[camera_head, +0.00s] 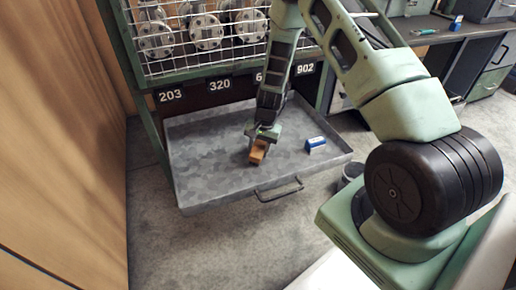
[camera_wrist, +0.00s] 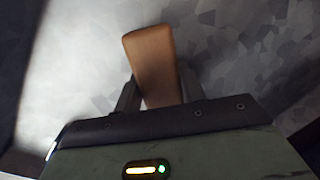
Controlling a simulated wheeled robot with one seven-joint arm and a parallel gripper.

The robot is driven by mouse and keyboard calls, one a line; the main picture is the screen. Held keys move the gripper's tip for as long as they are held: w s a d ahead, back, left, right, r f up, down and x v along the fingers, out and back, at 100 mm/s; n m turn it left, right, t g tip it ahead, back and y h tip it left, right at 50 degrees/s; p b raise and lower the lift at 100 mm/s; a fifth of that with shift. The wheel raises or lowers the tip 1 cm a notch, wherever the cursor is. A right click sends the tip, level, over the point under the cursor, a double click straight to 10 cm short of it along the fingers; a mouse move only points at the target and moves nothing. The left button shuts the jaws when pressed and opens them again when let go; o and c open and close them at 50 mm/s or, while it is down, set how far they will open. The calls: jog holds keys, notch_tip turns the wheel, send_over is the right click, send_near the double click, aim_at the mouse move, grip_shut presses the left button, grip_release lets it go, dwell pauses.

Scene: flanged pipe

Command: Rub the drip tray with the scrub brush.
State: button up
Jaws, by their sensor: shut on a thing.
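The drip tray (camera_head: 205,180) is a wide grey metal tray with low walls and a front handle, below the pipe rack in the head view. Its mottled floor (camera_wrist: 230,40) fills much of the wrist view. My gripper (camera_head: 262,144) is over the middle of the tray, pointing down. It is shut on the scrub brush (camera_head: 258,152), whose brown wooden block also shows between the fingers in the wrist view (camera_wrist: 152,62). The brush is at or close to the tray floor; its underside is hidden, so I cannot tell whether it touches.
A small blue and white block (camera_head: 315,144) lies in the tray, right of the brush. The rack with flanged pipes (camera_head: 205,30) and wire mesh stands behind. A wooden wall (camera_head: 55,140) is at left. A dark round container (camera_head: 350,172) stands beside the tray's right front.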

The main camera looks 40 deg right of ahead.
notch_tip(320, 180, up, 3)
jog(key=shift+w+a+p, duration=0.1)
jog(key=shift+p, duration=0.25)
notch_tip(320, 180, up, 5)
jog(key=p, duration=0.4)
jog(key=shift+r+p, duration=0.1)
jog(key=shift+p, duration=0.3)
